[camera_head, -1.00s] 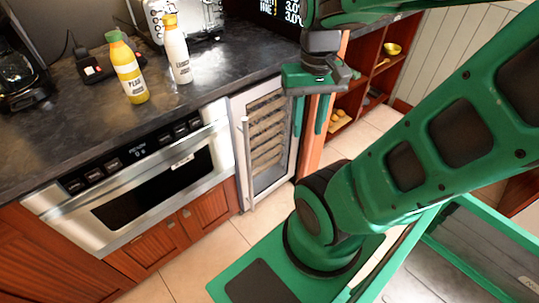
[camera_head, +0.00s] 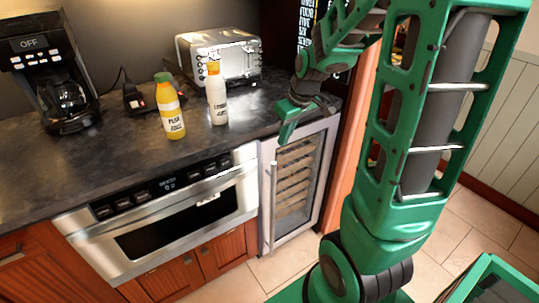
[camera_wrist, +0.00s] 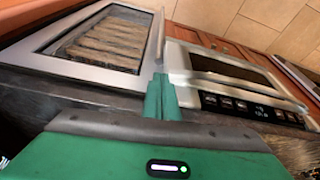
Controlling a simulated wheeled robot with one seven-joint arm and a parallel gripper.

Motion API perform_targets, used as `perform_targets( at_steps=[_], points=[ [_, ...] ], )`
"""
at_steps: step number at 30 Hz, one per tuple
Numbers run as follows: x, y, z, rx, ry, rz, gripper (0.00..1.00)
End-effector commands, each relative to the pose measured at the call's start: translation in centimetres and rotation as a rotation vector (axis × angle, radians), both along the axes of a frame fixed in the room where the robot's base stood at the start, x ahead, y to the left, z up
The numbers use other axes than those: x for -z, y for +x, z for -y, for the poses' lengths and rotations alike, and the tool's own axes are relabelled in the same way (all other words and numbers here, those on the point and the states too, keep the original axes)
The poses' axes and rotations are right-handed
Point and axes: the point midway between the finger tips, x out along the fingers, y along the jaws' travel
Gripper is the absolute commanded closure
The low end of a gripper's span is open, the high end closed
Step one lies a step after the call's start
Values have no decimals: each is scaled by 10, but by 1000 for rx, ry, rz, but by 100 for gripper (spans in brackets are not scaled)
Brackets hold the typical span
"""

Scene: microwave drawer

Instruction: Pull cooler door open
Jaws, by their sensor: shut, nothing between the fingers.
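The cooler door (camera_head: 297,172) has a silver frame around dark glass, with racks visible behind it. It looks shut, under the counter at the right. Its upright silver bar handle (camera_head: 273,190) is on the left side. My gripper (camera_head: 285,135) is shut and empty, in front of the door's upper left part, close to the handle's top. In the wrist view, the closed green fingertips (camera_wrist: 161,92) point at the corner of the cooler door (camera_wrist: 105,40), near the handle end. I cannot tell whether they touch it.
A microwave drawer (camera_head: 165,220) is left of the cooler. On the dark counter (camera_head: 60,175) stand a yellow bottle (camera_head: 170,108), a white bottle (camera_head: 216,95), a toaster (camera_head: 220,55) and a coffee maker (camera_head: 60,75). Tiled floor (camera_head: 290,262) lies in front.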

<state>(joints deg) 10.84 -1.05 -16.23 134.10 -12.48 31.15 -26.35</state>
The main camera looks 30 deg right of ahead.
Motion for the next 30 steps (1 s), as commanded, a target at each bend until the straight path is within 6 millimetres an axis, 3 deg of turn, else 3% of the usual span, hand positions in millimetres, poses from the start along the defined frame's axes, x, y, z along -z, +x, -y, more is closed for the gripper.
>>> perform_targets(
  at_steps=[3,11,24,30],
  points=[
    [6,20,-1,-50,-4,29,100],
    [21,31,-2,-71,-7,40,100],
    [82,53,-7,-69,-6,39,100],
    [98,59,-7,-69,-7,41,100]
  ],
)
